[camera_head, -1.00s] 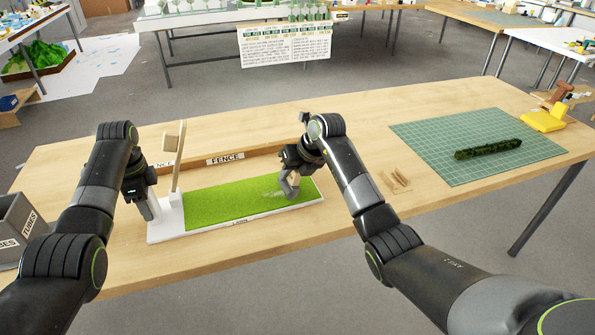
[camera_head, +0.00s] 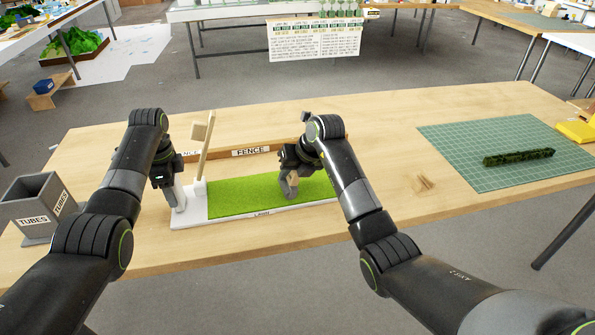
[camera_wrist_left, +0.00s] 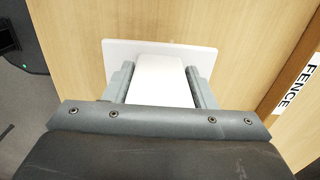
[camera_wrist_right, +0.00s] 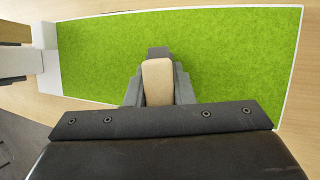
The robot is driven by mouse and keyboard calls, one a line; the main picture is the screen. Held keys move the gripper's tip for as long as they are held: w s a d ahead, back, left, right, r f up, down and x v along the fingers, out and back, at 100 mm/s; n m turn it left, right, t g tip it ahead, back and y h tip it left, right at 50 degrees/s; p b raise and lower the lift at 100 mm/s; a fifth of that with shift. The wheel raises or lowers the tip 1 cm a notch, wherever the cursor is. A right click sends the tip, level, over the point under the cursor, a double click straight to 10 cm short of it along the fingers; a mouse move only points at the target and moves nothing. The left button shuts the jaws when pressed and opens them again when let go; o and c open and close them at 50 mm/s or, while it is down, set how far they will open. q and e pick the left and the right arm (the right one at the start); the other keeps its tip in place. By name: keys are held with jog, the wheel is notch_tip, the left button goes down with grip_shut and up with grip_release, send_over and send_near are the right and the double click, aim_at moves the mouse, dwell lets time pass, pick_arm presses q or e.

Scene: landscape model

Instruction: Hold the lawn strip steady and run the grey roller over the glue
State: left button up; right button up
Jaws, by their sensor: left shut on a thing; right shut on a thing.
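The lawn strip (camera_head: 245,198) is a bright green rectangle on a white base, labelled LAWN at its front edge. It also fills much of the right wrist view (camera_wrist_right: 230,60). My left gripper (camera_head: 178,200) is shut on a white upright block (camera_wrist_left: 160,80) at the left end of the base. My right gripper (camera_head: 290,190) is over the right part of the lawn, shut on a beige handle (camera_wrist_right: 158,82). A dark grey piece beyond the handle, probably the roller (camera_wrist_right: 158,52), is mostly hidden. I see no clear glue on the green now.
A brown FENCE tray (camera_head: 270,150) lies behind. A grey TUBES box (camera_head: 40,200) stands left. A green cutting mat (camera_head: 490,170) with a dark hedge piece (camera_head: 518,157) lies right, with bare tabletop between.

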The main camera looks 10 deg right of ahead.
pick_arm(q)
jog(key=shift+a+f, duration=0.15)
jog(key=shift+f, duration=0.05)
pick_arm(e)
jog(key=shift+d+f, duration=0.2)
jog(key=shift+d, duration=5.6)
jog(key=shift+a, duration=0.15)
jog(key=shift+a+r, duration=0.15)
jog(key=shift+a, duration=0.95)
jog(key=shift+a+r, duration=0.1)
jog(key=shift+a, duration=0.95)
pick_arm(q)
jog(key=shift+d, duration=0.2)
pick_arm(e)
jog(key=shift+s+a+f, duration=0.1)
jog(key=shift+a+f, duration=0.1)
jog(key=shift+a, duration=1.6)
jog(key=shift+a+f, duration=0.15)
jog(key=shift+a, duration=1.65)
jog(key=shift+r, duration=0.1)
jog(key=shift+r, duration=4.1)
jog(key=shift+d, duration=0.1)
